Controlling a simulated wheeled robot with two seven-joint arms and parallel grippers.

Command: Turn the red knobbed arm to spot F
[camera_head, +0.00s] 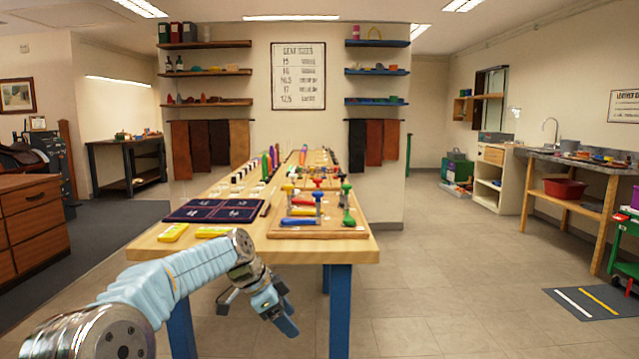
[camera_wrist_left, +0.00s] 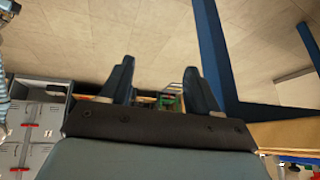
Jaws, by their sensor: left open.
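A wooden board (camera_head: 325,232) with several coloured knobbed arms lies at the front right of the table. Spot letters, including F, are too small to read. My left gripper (camera_head: 268,305) is below and in front of the table's front edge, apart from the board. In the left wrist view its two fingers (camera_wrist_left: 160,84) are spread with nothing between them.
The wooden table (camera_head: 372,252) has blue legs (camera_head: 340,310). A dark blue sectioned mat (camera_head: 213,211) and yellow blocks (camera_head: 173,232) lie left of the board. Several small tools stand behind.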

